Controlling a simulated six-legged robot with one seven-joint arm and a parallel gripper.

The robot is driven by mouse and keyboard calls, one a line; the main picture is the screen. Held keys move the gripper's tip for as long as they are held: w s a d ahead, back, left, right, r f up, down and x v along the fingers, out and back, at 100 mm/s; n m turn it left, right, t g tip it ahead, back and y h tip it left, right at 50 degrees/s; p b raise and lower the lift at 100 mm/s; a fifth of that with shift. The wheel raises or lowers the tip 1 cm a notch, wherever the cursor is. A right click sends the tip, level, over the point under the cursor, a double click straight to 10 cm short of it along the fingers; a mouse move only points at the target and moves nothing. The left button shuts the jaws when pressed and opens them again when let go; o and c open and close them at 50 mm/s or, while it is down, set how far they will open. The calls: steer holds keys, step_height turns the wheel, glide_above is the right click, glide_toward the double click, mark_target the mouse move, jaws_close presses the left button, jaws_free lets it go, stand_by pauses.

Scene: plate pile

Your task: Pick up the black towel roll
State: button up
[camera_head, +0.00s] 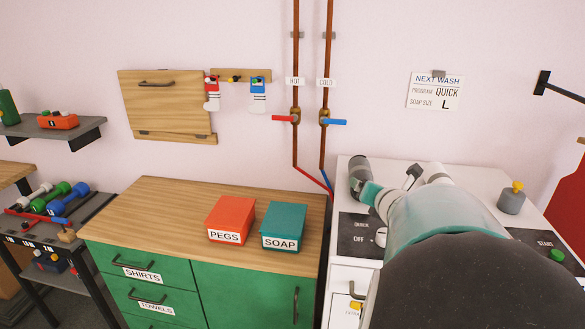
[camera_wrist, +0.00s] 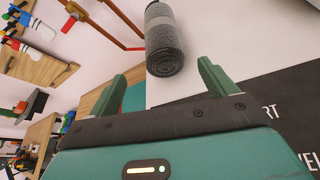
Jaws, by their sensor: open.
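The dark grey-black towel roll (camera_wrist: 165,48) lies beyond my gripper (camera_wrist: 162,80) in the wrist view, its rounded spiral end facing me. The two green fingers are apart, with the roll ahead of the gap between them and nothing held. In the head view the roll (camera_head: 359,172) is on the left part of the white washer top, near the back wall. A teal finger of my gripper (camera_head: 371,191) shows just in front of it, and my arm hides much of the machine. I cannot tell whether finger and roll touch.
The white washer (camera_head: 345,275) stands right of a wooden counter (camera_head: 150,205) with a red PEGS box (camera_head: 231,220) and a teal SOAP box (camera_head: 284,227). Copper pipes (camera_head: 296,60) run down the wall behind. A grey weight-like object (camera_head: 511,200) sits on the washer's right side.

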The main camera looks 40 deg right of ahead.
mark_target(361, 177)
steer(key=x, duration=0.5)
steer(key=shift+s+d, duration=0.3)
steer(key=shift+d, duration=0.1)
steer(key=shift+d+f, duration=0.1)
steer(key=shift+d, duration=0.15)
steer(key=shift+w+d+f, duration=0.2)
steer(key=shift+w, duration=0.55)
steer(key=shift+x, duration=2.2)
steer(key=c, duration=1.2)
steer(key=shift+o, duration=0.2)
steer(key=shift+r, duration=0.1)
